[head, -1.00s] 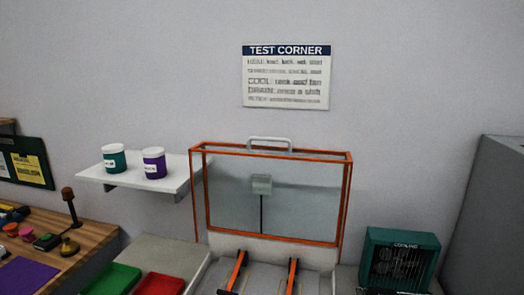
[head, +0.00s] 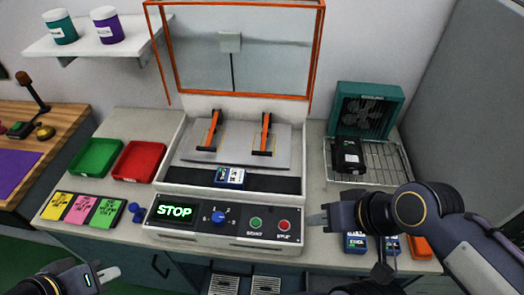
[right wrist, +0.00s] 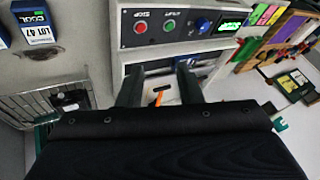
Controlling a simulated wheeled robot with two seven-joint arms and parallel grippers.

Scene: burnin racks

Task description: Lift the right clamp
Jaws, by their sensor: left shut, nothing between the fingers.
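The right clamp (head: 265,134) has an orange arm with dark ends and stands on a grey plate (head: 235,160) inside the open burn-in box. The left clamp (head: 212,131) looks alike and stands beside it. My right gripper (head: 318,220) is in front of the control panel's right end, well short of the clamps. In the right wrist view its two fingers (right wrist: 157,88) are apart, with nothing seen held; an orange piece shows beyond them. My left gripper (head: 108,274) is shut and empty at the lower left, away from the clamps.
The orange-framed glass lid (head: 308,90) stands raised behind the clamps. The panel (head: 240,222) shows STOP, with a blue knob and two buttons. A wire rack (head: 385,165) with a black device and a teal fan (head: 368,108) stand right; green (head: 95,157) and red trays (head: 138,160) left.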

